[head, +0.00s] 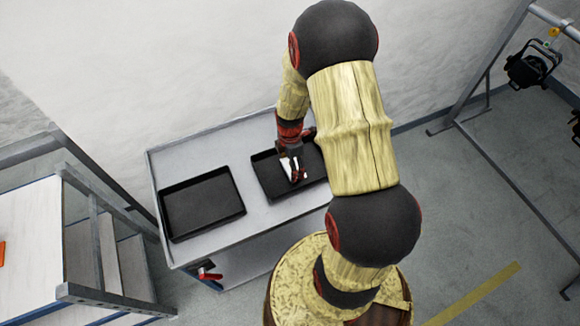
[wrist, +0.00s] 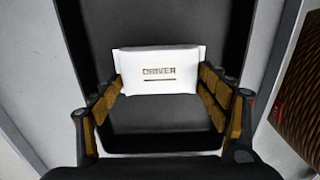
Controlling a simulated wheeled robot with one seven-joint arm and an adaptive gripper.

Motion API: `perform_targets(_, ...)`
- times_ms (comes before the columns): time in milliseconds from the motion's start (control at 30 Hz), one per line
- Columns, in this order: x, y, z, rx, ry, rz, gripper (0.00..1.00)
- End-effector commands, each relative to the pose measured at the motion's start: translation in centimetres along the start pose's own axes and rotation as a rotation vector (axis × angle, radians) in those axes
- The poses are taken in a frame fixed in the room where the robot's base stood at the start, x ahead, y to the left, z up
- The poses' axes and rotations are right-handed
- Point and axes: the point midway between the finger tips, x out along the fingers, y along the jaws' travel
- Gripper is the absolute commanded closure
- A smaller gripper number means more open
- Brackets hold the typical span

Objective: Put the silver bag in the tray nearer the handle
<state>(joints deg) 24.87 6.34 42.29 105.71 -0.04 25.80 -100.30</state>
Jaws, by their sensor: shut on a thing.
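A pale silver-white bag (wrist: 158,82) with dark lettering shows in the wrist view. My gripper (wrist: 162,88) is shut on it, with one finger at each side edge. In the head view my gripper (head: 293,172) is at the right black tray (head: 268,186), and only a small pale part of the bag shows there. I cannot tell whether the bag touches the tray floor. My arm hides the right tray's right side. The left black tray (head: 203,203) is empty.
Both trays rest on a grey cart top (head: 205,150), with a bare strip between them. White steps with metal rails (head: 100,240) stand to the left. A metal frame with a black lamp (head: 528,68) stands at the right. A wall is behind the cart.

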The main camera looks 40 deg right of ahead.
Motion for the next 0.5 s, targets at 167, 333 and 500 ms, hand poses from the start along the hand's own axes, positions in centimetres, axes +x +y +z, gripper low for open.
perform_targets(167,0.42,0.12,0.00,0.000,-0.001,0.003,0.51)
perform_targets(333,0.53,0.10,-0.01,0.000,0.000,0.002,0.51)
perform_targets(500,0.73,0.08,-0.01,0.000,0.000,0.002,0.20)
